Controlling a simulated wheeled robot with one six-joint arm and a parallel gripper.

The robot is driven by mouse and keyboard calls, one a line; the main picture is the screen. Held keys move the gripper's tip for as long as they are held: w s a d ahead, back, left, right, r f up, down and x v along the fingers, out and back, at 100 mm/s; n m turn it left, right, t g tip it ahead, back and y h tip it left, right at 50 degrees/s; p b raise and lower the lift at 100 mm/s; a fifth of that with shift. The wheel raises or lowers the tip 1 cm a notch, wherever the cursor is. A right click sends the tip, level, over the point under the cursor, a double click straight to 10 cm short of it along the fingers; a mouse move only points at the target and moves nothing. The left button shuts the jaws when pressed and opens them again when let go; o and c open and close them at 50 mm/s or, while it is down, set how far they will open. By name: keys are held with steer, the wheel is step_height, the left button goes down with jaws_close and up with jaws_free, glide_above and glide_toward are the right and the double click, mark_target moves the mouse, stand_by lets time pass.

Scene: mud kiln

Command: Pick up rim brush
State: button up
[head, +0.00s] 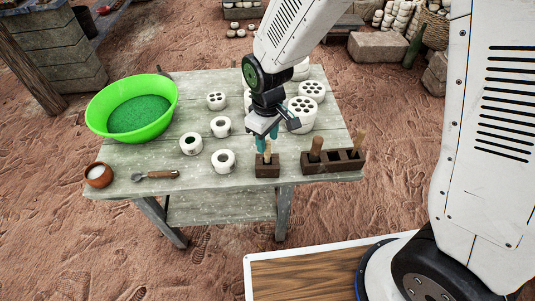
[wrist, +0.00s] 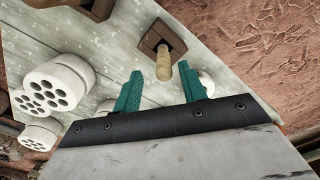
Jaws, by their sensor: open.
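A pale wooden handle (head: 267,153), which looks like the rim brush, stands upright in a small dark brown block (head: 267,169) at the table's front edge. The block hides its lower end. My gripper (head: 267,143) is open and points down just above the handle. In the wrist view my gripper's teal fingers (wrist: 162,84) are apart and empty. The handle (wrist: 163,64) rises from the block (wrist: 159,39) toward the gap between them. I cannot tell whether either finger touches it.
A long brown holder (head: 334,163) with another wooden handle (head: 316,149) stands close to the right. White pots with holes (head: 302,111) stand behind. White ring-shaped pieces (head: 223,160) are to the left, with a green basin (head: 132,108), a small bowl (head: 98,175) and a tool (head: 155,175).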

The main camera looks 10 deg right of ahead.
mark_target(267, 152)
steer(key=f, duration=0.5)
steer(key=shift+s+f, duration=0.15)
steer(key=shift+s, duration=0.2)
jaws_close()
steer(key=shift+a, duration=0.1)
